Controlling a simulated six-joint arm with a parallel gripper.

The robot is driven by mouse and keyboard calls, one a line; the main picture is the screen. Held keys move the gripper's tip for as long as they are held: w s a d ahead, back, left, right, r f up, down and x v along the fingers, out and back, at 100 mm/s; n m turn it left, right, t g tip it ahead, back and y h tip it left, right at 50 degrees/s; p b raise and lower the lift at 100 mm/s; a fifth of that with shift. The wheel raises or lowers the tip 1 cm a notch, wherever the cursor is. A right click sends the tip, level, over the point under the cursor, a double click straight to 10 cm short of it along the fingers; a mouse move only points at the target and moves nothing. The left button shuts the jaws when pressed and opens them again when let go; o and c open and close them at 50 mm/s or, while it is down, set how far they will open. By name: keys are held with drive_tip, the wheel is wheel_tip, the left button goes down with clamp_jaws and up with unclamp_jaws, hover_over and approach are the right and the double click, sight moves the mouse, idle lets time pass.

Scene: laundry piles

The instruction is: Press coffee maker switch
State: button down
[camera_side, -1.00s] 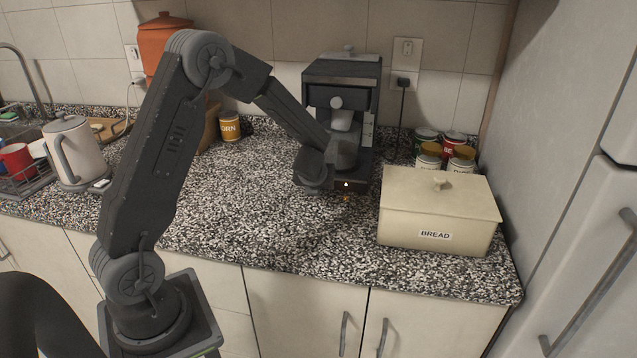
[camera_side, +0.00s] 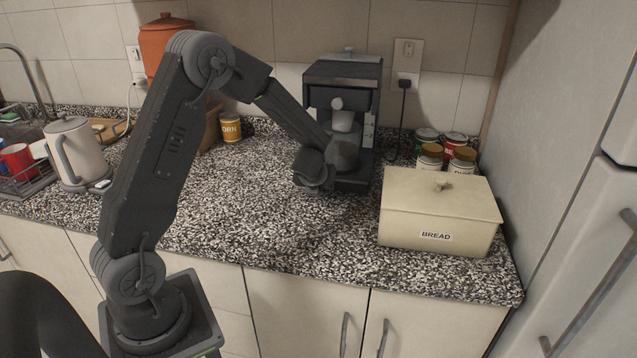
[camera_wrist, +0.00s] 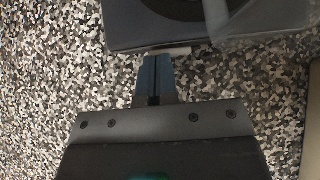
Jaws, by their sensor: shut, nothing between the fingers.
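My gripper (camera_wrist: 156,58) is shut and empty in the wrist view. Its tips are at the front edge of the coffee maker's base (camera_wrist: 150,24), right by a pale strip (camera_wrist: 181,50) jutting from that edge; I cannot tell if they touch. In the side view my wrist hides most of the fingers, and no orange light shows on the base front.
A cream bread box (camera_side: 440,212) stands at the right, with several small canisters (camera_side: 455,145) behind it. A yellow canister (camera_side: 229,127) and a kettle (camera_side: 76,153) are on the left. The speckled counter (camera_side: 250,215) is clear in the middle.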

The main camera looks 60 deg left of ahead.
drive_tip(key=shift+w+d, duration=0.3)
drive_tip(key=shift+w, duration=0.25)
drive_tip(key=shift+s+d, duration=0.3)
drive_tip(key=shift+d, duration=0.1)
drive_tip(key=s+d, duration=0.1)
drive_tip(key=s, duration=0.2)
drive_tip(key=shift+d, duration=0.35)
drive_tip(key=v, duration=1)
drive_tip(key=shift+s+a, duration=0.15)
drive_tip(key=shift+s, duration=0.15)
drive_tip(key=s+d+r+n+h, duration=0.3)
drive_tip(key=s+d+r+n, duration=0.2)
drive_tip(key=n, duration=0.8)
drive_tip(key=s+d+r+n+h, duration=0.3)
drive_tip(key=s+d+r+n, duration=0.2)
drive_tip(key=s+d+n, duration=0.5)
drive_tip(key=s+n, duration=0.2)
drive_tip(key=n, duration=0.1)
drive_tip(key=shift+r+n+g, duration=0.3)
drive_tip(key=shift+n, duration=0.1)
